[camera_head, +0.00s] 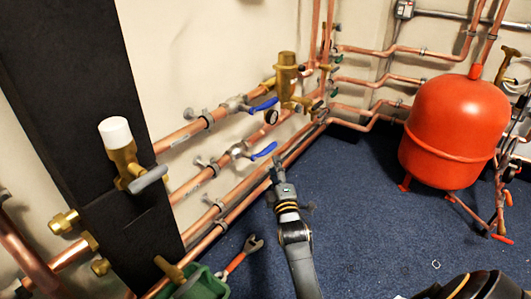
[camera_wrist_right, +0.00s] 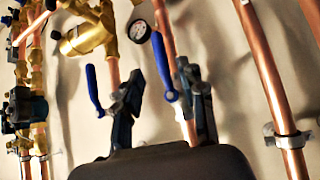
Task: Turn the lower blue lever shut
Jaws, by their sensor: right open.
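The lower blue lever (camera_head: 264,151) sits on a valve of the second copper pipe and points right, slightly up, in the head view. In the wrist view the lower blue lever (camera_wrist_right: 160,62) shows between the spread fingers. My right gripper (camera_head: 279,168) is just below and right of this lever in the head view. In the wrist view the right gripper (camera_wrist_right: 158,80) is open, with one dark finger on each side of the lever. I cannot tell whether a finger touches it. My left gripper is not in view.
The upper blue lever (camera_head: 263,106) is close above, and also shows in the wrist view (camera_wrist_right: 92,86) left of the fingers. A pressure gauge (camera_head: 271,117) and brass valve (camera_head: 287,75) are near. A red tank (camera_head: 455,130) stands right. A wrench (camera_head: 243,255) is below.

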